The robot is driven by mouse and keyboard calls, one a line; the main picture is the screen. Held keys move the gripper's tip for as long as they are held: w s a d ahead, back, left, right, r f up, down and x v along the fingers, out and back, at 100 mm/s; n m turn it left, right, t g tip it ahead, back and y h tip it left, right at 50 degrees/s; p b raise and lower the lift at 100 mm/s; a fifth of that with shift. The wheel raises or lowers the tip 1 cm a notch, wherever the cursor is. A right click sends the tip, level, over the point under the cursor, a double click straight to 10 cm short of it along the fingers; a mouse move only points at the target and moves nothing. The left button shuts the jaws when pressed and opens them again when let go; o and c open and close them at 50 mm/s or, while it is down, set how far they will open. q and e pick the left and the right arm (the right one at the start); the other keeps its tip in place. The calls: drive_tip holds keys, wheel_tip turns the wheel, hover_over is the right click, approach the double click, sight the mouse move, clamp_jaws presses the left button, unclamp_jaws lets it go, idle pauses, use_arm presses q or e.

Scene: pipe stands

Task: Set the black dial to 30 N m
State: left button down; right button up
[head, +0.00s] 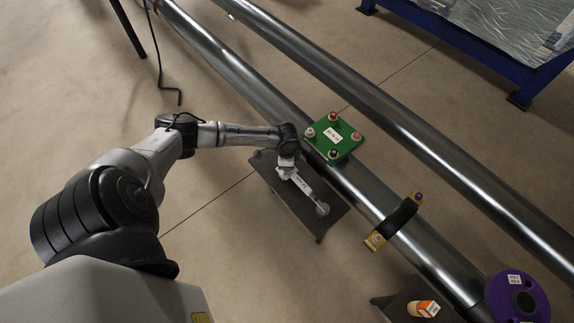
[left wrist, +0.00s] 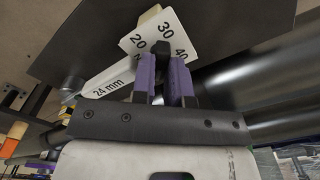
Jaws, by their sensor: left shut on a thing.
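The black dial (left wrist: 161,47) shows in the left wrist view as a small dark tip in front of a white scale plate (left wrist: 150,42) marked 20, 30 and 40. The tip points roughly towards the 30; its exact setting is hard to tell. My left gripper (left wrist: 165,80) has its purple fingers shut on the dial, which they mostly hide. The scale belongs to a white tool (head: 304,187) labelled 24 mm, lying on a dark stand (head: 328,221). In the head view my arm covers the dial. My right gripper is not in view.
Two long steel pipes (head: 400,122) run diagonally. A green plate (head: 326,146) with several coloured bolt heads sits close behind the arm.

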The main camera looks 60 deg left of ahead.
use_arm(q)
drive_tip(key=shift+r+m, duration=0.1)
drive_tip(key=shift+m, duration=0.4)
drive_tip(key=c, duration=1.6)
unclamp_jaws()
drive_tip(key=shift+m, duration=0.3)
drive_tip(key=shift+o, duration=1.2)
drive_tip(key=shift+r+p, duration=1.45)
drive_tip(key=shift+p, duration=0.7)
